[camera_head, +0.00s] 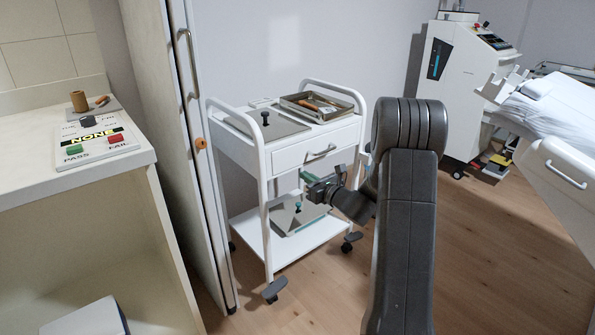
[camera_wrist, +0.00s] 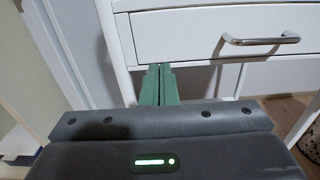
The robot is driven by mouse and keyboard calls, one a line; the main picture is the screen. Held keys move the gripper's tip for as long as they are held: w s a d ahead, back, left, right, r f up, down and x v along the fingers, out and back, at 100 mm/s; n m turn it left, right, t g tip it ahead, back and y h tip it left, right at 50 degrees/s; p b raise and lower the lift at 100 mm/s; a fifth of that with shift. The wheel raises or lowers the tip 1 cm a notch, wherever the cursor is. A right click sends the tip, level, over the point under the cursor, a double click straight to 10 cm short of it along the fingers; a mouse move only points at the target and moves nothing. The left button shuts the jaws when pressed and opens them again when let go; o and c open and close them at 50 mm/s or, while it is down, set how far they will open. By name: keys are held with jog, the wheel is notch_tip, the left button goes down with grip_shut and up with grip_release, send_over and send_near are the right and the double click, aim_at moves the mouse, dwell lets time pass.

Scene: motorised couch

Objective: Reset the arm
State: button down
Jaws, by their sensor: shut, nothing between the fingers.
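My gripper (camera_head: 305,177) is in front of the white trolley, just below its drawer, in the head view. In the wrist view its two green fingers (camera_wrist: 159,72) are together and empty. They point at the trolley, near the lower edge of the drawer front; I cannot tell whether they touch it. My dark arm rises in the middle of the head view and hides part of the floor and the trolley's right side.
The trolley drawer (camera_head: 318,150) looks closed; its handle (camera_wrist: 262,40) is right of the fingers. A metal tray (camera_head: 337,107) is on the trolley top. A counter (camera_head: 40,200) with a PASS/FAIL panel (camera_head: 92,143) stands left. A white machine (camera_head: 462,85) and couch (camera_head: 560,112) stand right.

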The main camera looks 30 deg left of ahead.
aim_at(283, 161)
jog(key=shift+v, duration=2.05)
jog(key=x, duration=1.3)
jog(key=shift+a+b, duration=0.2)
jog(key=shift+b, duration=0.15)
jog(key=shift+w+a, duration=0.2)
jog(key=shift+a, duration=0.1)
jog(key=shift+r, duration=0.1)
